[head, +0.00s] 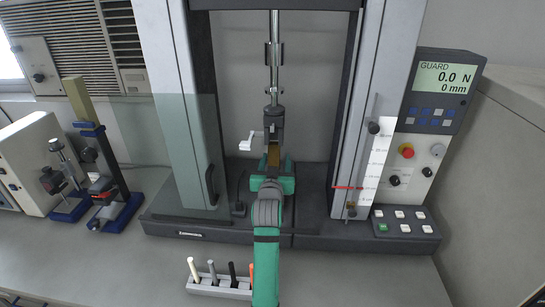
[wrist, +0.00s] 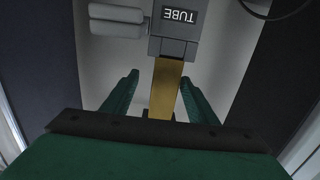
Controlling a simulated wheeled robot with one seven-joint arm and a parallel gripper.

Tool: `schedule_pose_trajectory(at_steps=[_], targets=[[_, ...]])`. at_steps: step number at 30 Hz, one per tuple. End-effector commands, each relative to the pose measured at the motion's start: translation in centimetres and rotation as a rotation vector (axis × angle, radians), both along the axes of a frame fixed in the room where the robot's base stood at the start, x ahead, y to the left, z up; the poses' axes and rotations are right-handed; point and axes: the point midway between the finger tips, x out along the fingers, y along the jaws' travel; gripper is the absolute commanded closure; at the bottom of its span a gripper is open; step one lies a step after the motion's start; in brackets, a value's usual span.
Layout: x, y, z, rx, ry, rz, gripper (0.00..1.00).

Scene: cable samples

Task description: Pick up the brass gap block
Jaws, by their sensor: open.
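The brass gap block (wrist: 165,85) is a golden bar hanging upright below a grey clamp marked "TUBE" (wrist: 176,22) in the wrist view. In the head view the brass block (head: 273,156) shows just above my gripper, inside the test frame. My gripper (wrist: 158,88) is open, with one green finger on each side of the brass block. A gap shows between the block and the left finger; the right finger is closer, and I cannot tell whether it touches. In the head view my gripper (head: 272,182) is partly hidden behind my arm.
Dark frame columns stand on both sides, with a clear guard panel (head: 188,150) at the left. A white crank handle (head: 250,141) sticks out left of the clamp. A control panel (head: 440,90) reads "GUARD 0.0 N 0 mm". A pen rack (head: 217,285) stands on the front bench.

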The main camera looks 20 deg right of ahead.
Motion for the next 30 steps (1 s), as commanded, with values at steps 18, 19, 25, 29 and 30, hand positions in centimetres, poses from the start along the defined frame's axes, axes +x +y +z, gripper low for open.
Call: schedule_pose_trajectory(at_steps=[18,19,25,29,30], targets=[[5.2,-1.2,-0.4,-0.001,-0.001,0.013,0.47],[5.2,-1.2,-0.4,-0.001,-0.001,0.013,0.47],[5.1,-1.3,-0.4,-0.002,0.0,0.012,0.64],[5.1,-1.4,-0.4,-0.002,0.0,0.011,0.95],[5.1,-1.4,-0.4,-0.002,0.0,0.011,1.0]])
